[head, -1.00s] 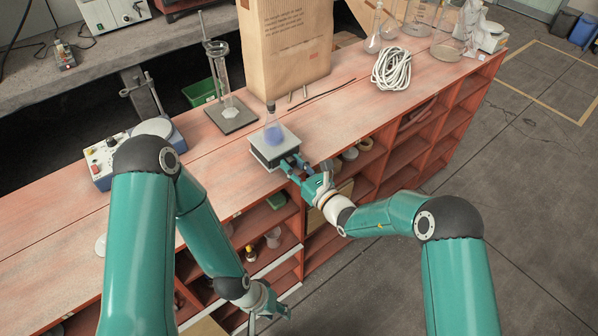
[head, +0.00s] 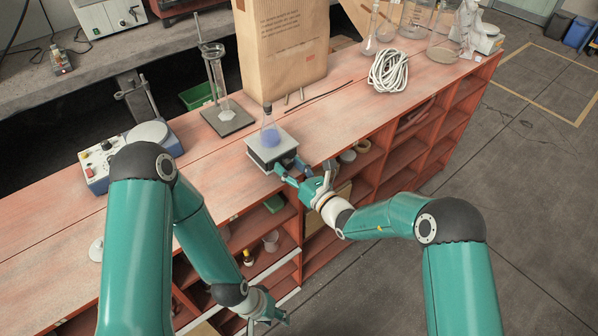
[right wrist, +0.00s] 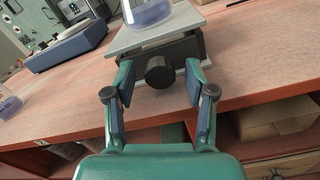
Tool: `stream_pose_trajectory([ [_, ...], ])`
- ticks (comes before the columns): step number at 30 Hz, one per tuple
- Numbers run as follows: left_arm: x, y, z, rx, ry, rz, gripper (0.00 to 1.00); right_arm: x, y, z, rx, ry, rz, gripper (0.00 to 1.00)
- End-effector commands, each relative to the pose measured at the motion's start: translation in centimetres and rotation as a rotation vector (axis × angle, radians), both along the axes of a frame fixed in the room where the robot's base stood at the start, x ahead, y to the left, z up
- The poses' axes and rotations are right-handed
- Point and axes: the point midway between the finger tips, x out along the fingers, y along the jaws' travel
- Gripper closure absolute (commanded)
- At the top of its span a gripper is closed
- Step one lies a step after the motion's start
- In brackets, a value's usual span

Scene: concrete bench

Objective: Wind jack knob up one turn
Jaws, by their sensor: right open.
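The lab jack (head: 264,154) stands at the front edge of the red bench. Its light top plate also shows in the right wrist view (right wrist: 150,33). My right gripper (head: 292,171) is open at the jack's front, with one finger on each side of the knob and gaps visible on both sides. My left gripper (head: 267,312) hangs low before the shelves, its jaws unclear.
A stand with a glass cylinder (head: 217,84), a paper bag (head: 283,50) and a coiled white rope (head: 388,70) are behind the jack. A blue-grey device (head: 100,167) stands to the left. Glassware (head: 412,20) is at the back right.

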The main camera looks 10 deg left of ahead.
Motion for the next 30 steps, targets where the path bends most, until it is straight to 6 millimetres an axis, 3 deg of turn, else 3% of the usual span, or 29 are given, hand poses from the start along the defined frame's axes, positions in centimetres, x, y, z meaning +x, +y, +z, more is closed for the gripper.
stream_pose_trajectory([
  [8, 0.0, 0.0, 0.0, 0.000, 0.000, 0.000, 0.60, -1.4, -1.9, -0.1, -0.001, 0.003, -0.001, 0.44],
  [21, 0.0, 0.0, 0.0, 0.000, 0.000, 0.000, 0.60, -6.5, -8.4, -0.2, -0.001, 0.003, -0.001, 0.44],
  [30, 0.0, 0.0, 0.0, 0.000, 0.000, 0.000, 0.60, -7.5, -9.5, -0.1, 0.000, 0.001, 0.001, 0.44],
])
